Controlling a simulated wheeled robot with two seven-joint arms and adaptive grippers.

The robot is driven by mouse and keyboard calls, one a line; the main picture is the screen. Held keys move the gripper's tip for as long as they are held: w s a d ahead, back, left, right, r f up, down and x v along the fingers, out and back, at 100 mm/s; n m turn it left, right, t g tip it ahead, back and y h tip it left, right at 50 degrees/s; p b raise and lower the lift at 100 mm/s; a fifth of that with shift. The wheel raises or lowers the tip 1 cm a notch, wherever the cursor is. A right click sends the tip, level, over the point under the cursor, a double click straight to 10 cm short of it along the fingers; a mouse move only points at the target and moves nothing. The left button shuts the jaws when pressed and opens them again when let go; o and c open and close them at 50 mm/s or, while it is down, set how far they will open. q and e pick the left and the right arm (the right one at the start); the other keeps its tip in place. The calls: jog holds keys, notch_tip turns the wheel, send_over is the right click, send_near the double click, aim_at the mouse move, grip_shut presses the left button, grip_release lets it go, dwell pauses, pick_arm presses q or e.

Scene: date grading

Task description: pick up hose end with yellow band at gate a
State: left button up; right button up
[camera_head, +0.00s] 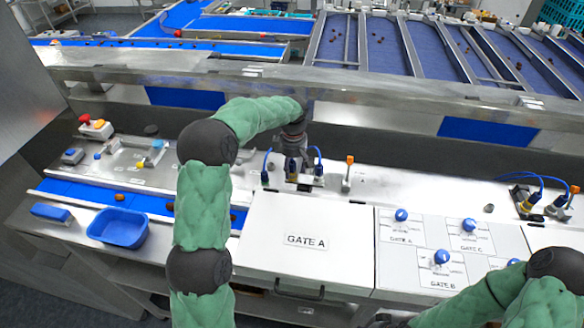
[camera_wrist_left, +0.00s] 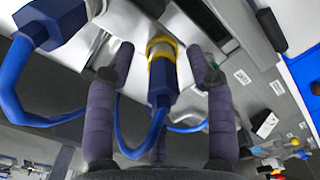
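The hose end with the yellow band (camera_wrist_left: 162,82) is a dark blue fitting on a blue hose. Its yellow band (camera_wrist_left: 160,44) sits around it near a metal part at the top of the left wrist view. My left gripper (camera_wrist_left: 160,68) is open, with one finger on each side of this hose end and visible gaps to it. In the head view my left gripper (camera_head: 292,172) points down behind the white GATE A panel (camera_head: 290,262), among blue hoses, and hides much of the fitting. My right arm shows at the lower right, but its gripper is not visible.
Another blue hose fitting (camera_wrist_left: 48,18) is close at the upper left of the left wrist view. An orange-topped lever (camera_head: 348,172) stands right of the gripper. A metal rail (camera_head: 400,88) runs behind.

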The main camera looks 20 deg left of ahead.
pick_arm(q)
grip_shut()
